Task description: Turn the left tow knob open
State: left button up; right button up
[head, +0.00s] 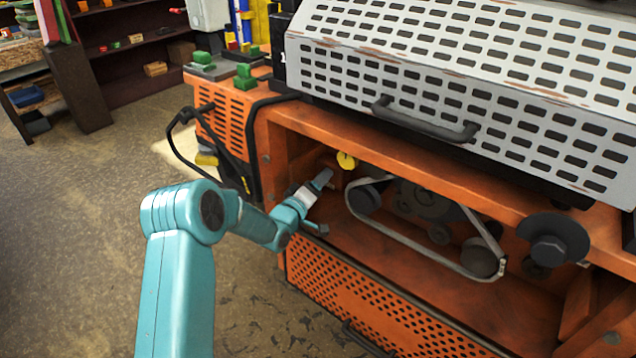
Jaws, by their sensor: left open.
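A small round yellow knob (347,160) sits under the upper edge of the orange machine's open bay, left of the belt. It looks like the left tow knob, though I see no label on it. My left gripper (321,204) is open and empty at the left end of the bay. Its upper grey finger points up and right, a little below and left of the yellow knob. A small gap shows between them in the picture; I cannot tell the depth. My right gripper is out of view.
The orange machine (284,120) has a bay with a belt (412,242) around dark pulleys. A large black knob (552,240) stands out at right. A perforated grey cover (460,70) with a black handle overhangs the bay. A black cable loops at left. Floor at left is clear.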

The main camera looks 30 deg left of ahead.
pick_arm(q)
jog(key=c, duration=1)
jog(key=shift+c, duration=0.2)
jog(key=shift+f+n+b, duration=0.1)
jog(key=shift+n+b, duration=0.6)
jog(key=shift+n+g+b, duration=0.3)
jog(key=shift+n+b, duration=0.3)
jog(key=shift+n, duration=1.5)
jog(key=shift+r+n+h, duration=0.2)
jog(key=shift+n+h, duration=0.1)
jog(key=shift+n, duration=0.5)
jog(key=shift+g, duration=0.3)
